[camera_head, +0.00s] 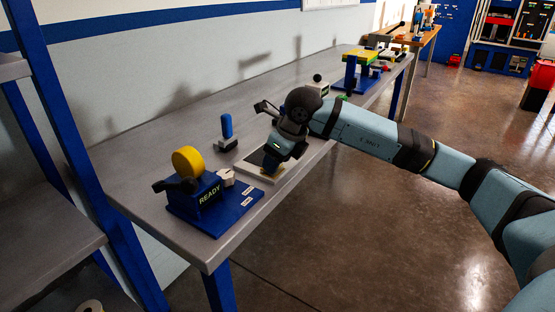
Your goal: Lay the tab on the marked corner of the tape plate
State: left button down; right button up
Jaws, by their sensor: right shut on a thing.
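The tape plate is a pale flat plate (246,174) with a dark area on top, on the grey bench near its front edge. My right gripper (269,168) points down over the plate's right part, with its tips very close to the surface. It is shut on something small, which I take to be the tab. The tab is mostly hidden by the gripper, and I cannot tell whether it touches the plate. The marked corner cannot be made out clearly. My left gripper is not in view.
A blue dispenser (232,213) marked READY, with a yellow roll (188,161), stands left of the plate. A blue-handled tool (227,130) stands behind the plate. A blue and yellow fixture (350,75) is farther right. The bench's back left is clear.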

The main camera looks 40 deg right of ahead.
jog(key=shift+f, duration=0.25)
jog(key=o, duration=0.9)
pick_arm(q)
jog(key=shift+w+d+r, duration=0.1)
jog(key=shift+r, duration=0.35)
pick_arm(e)
jog(key=shift+r, duration=0.2)
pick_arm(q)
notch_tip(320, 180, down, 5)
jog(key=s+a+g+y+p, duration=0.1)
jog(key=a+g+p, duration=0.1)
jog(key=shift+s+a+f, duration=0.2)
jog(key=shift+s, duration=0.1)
pick_arm(e)
jog(key=v, duration=1.2)
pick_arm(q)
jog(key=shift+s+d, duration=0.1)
